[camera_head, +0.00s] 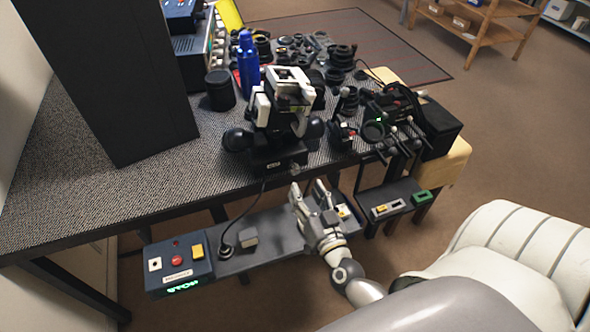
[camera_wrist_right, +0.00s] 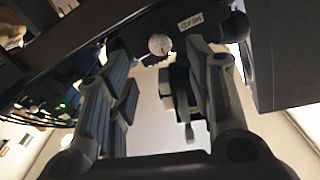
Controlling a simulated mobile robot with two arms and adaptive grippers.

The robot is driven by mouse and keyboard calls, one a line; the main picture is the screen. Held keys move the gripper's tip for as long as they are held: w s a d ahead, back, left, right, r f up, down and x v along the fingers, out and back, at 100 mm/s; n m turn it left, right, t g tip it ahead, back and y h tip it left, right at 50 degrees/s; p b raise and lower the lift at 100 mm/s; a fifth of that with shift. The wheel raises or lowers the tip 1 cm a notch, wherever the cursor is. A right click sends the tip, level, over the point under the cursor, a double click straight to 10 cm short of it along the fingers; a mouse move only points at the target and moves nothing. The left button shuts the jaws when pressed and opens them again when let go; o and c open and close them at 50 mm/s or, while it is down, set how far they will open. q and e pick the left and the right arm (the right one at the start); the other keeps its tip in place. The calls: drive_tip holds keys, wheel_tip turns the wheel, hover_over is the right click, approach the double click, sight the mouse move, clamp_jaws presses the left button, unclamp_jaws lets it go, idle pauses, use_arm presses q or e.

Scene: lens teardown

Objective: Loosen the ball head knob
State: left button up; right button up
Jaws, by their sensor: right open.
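The ball head knob (camera_head: 294,168) is a small round knob on the front of the dark labelled base (camera_head: 268,168) at the table's front edge. In the right wrist view the knob (camera_wrist_right: 159,44) looks pale and round, beside a "HEAD" label. My right gripper (camera_head: 309,187) is open and empty, just in front of and below the base. In the right wrist view its fingertips (camera_wrist_right: 160,52) stand on either side of the knob, with gaps showing; I cannot tell how far short of it they are. My left gripper is not in view.
A black-and-white device (camera_head: 283,100) stands above the base. A blue bottle (camera_head: 248,65) and black cylinder (camera_head: 220,90) stand behind left. A low shelf with a control box (camera_head: 178,262) lies below the table edge. Dark equipment (camera_head: 385,120) crowds the right.

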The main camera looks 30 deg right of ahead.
sight(296, 172)
drive_tip(key=x, duration=0.8)
drive_tip(key=shift+w, duration=0.25)
drive_tip(key=shift+c, duration=0.4)
drive_tip(key=c, duration=1)
